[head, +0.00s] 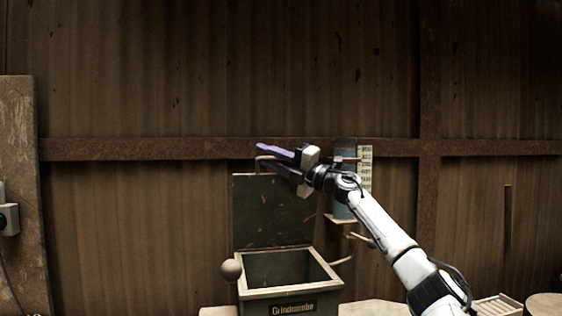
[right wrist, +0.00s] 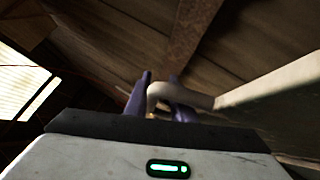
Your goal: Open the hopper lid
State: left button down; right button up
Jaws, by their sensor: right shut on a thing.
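The hopper (head: 290,304) is a dark green box with a "Grindcombe" plate on its front. Its lid (head: 270,215) stands upright at the back, and the box's mouth is open. My right gripper (head: 268,157) is at the lid's top edge with its purple fingers around the lid handle (head: 258,166), a pale bent bar. In the right wrist view the handle (right wrist: 185,95) passes between the two fingers (right wrist: 155,105), and the gripper is shut on it. The lid also shows there as a pale slab (right wrist: 275,95). My left gripper is not in view.
A round knob (head: 231,269) sits at the hopper's left. A slatted tray (head: 498,305) is at lower right. A corrugated wall with rusty beams (head: 140,149) closes off the back.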

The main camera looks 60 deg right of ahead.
jog(key=shift+s+d+f, duration=0.1)
jog(key=shift+s+f, duration=0.05)
jog(key=shift+f, duration=0.45)
jog(key=shift+s+f, duration=0.1)
jog(key=shift+f, duration=0.45)
jog(key=s+b, duration=0.1)
jog(key=s, duration=0.8)
jog(key=shift+s+a+f+b, duration=0.15)
jog(key=shift+a+f+b, duration=0.05)
jog(key=shift+f+b, duration=0.15)
jog(key=s+a+r+p, duration=0.1)
jog(key=s+p, duration=0.3)
jog(key=s, duration=0.7)
jog(key=shift+s+a+r, duration=0.2)
jog(key=shift+s+r, duration=0.05)
jog(key=shift+r, duration=0.5)
